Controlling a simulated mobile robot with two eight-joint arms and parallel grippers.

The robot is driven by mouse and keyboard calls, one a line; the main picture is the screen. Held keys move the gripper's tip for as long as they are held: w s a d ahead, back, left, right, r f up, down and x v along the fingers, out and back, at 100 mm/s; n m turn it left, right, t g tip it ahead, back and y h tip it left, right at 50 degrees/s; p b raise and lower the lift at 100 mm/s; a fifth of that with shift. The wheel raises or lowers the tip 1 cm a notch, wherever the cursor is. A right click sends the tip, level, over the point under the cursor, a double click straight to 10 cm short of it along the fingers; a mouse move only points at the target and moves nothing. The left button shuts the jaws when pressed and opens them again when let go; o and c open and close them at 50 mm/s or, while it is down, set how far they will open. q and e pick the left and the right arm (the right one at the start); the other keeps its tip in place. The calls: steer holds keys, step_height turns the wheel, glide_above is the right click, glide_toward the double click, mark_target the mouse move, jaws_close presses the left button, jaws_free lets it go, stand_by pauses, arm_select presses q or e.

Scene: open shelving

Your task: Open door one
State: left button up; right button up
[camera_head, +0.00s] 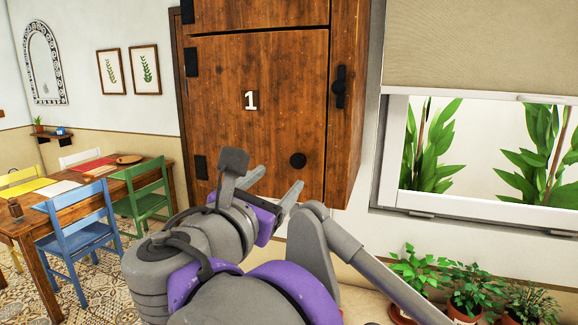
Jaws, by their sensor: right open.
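Door one (245,65) is a dark wooden panel with a white "1" on it, in the middle of the head view. It looks shut in its wooden cabinet. A round black knob (298,160) sits at its lower right, and black hinges (201,167) are along its left edge. My right gripper (272,186) is open and empty, in front of the lower part of the door. Its fingertips are just below and left of the knob and appear apart from it. My right arm hides part of the door's bottom edge. My left gripper is not in view.
A black latch (340,87) is on the cabinet's right side. A window (390,150) with a blind is at the right, and potted plants (468,283) stand below it. A wooden table (103,186) with coloured chairs is at the left.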

mark_target(297, 163)
steer(key=x, duration=0.9)
steer(key=shift+w, duration=0.15)
steer(key=shift+c, duration=0.3)
jaws_close()
steer(key=shift+f, duration=0.1)
stand_by(0.6)
